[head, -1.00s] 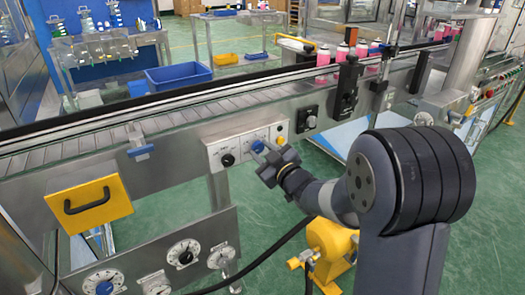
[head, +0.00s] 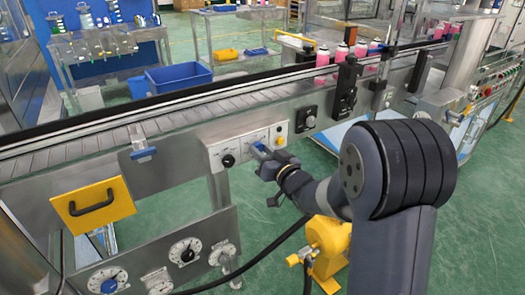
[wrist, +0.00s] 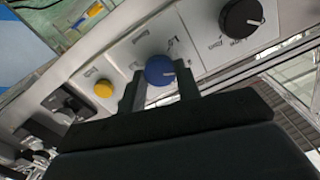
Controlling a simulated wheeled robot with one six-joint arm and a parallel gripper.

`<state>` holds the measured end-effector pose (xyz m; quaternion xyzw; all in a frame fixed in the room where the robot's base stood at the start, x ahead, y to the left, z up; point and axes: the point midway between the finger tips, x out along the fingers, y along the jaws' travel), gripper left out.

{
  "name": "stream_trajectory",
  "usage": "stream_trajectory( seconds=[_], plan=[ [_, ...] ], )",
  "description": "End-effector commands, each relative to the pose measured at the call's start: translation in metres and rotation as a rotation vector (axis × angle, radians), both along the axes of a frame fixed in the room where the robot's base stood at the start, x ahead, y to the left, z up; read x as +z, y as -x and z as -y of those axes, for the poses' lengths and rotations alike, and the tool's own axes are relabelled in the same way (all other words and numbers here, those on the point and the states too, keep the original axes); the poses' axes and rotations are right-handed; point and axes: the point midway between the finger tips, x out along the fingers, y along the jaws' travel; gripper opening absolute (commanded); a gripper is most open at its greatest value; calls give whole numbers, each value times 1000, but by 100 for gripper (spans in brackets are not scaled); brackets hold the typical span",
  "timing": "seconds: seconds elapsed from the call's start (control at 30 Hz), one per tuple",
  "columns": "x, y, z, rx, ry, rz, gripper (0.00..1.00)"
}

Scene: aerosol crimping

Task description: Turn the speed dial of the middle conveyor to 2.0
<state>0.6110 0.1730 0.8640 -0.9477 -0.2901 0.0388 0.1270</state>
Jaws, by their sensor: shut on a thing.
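The control panel (head: 240,148) is on the side of the conveyor frame. My gripper (head: 260,149) is at the panel, and its two fingers (wrist: 158,92) are shut on a blue dial (wrist: 158,70). The blue dial has a white pointer mark. In the head view it is mostly hidden by my gripper. A black dial (wrist: 241,18) sits beside it on the panel and also shows in the head view (head: 228,160). A yellow button (wrist: 103,88) is on the other side of the blue dial. The scale numbers are too small to read.
Another black knob (head: 310,117) is on the frame to the right. Pink bottles (head: 341,54) stand on the conveyor belt (head: 100,137). A yellow machine (head: 328,247) stands on the floor below my arm.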

Motion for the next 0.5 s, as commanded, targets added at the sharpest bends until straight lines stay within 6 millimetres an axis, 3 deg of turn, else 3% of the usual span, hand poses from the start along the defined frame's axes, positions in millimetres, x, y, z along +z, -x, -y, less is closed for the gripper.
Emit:
stream_trajectory(
  seconds=[0.5],
  plan=[
    [-1,0,0,-1,-28,-21,9]
  ],
)
